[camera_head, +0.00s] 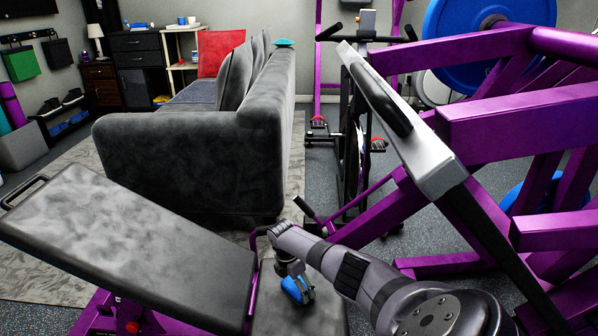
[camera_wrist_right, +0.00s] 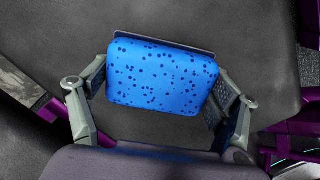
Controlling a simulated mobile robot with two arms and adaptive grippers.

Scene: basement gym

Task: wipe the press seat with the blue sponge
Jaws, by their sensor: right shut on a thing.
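The press seat (camera_head: 270,312) is a dark grey pad low in the middle of the head view. It also fills much of the right wrist view (camera_wrist_right: 245,40). My right gripper (camera_head: 296,284) points down over the seat and is shut on the blue sponge (camera_head: 298,289). In the right wrist view the sponge (camera_wrist_right: 160,77) is bright blue with dark spots, held between both fingers. It is at or just above the seat surface; I cannot tell whether it touches. My left gripper is not in view.
A grey padded backrest (camera_head: 130,245) rises to the left of the seat. Purple press frame beams (camera_head: 500,110) stand on the right. A grey sofa (camera_head: 190,155) stands behind, with an exercise bike (camera_head: 358,130) beside it.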

